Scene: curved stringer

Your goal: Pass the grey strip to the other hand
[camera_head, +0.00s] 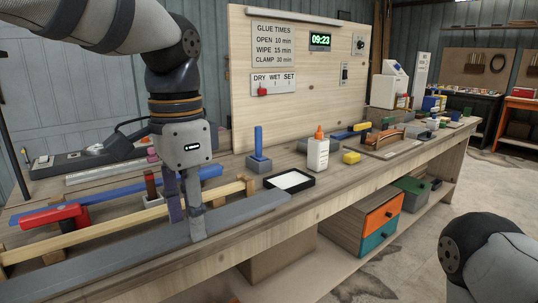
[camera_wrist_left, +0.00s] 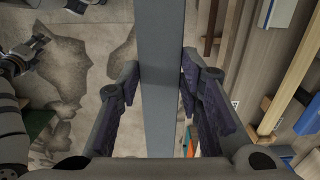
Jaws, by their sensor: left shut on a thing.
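The grey strip (camera_head: 120,261) is a long, straight bar running from the lower left to the middle of the head view. It also runs lengthwise up the left wrist view (camera_wrist_left: 162,60), with floor showing on both sides beneath it. My left gripper (camera_head: 187,225) is shut on the strip, one finger on each side. In the left wrist view, the purple finger pads (camera_wrist_left: 160,85) press against its two long edges.
The wooden workbench (camera_head: 240,218) runs along behind the strip. A wooden bar (camera_head: 90,236), red clamp (camera_head: 54,215), blue bar (camera_head: 95,201), black tray (camera_head: 289,182) and glue bottle (camera_head: 318,154) are on it. A drawer box (camera_head: 345,222) stands below. The floor (camera_wrist_left: 85,60) is open in front.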

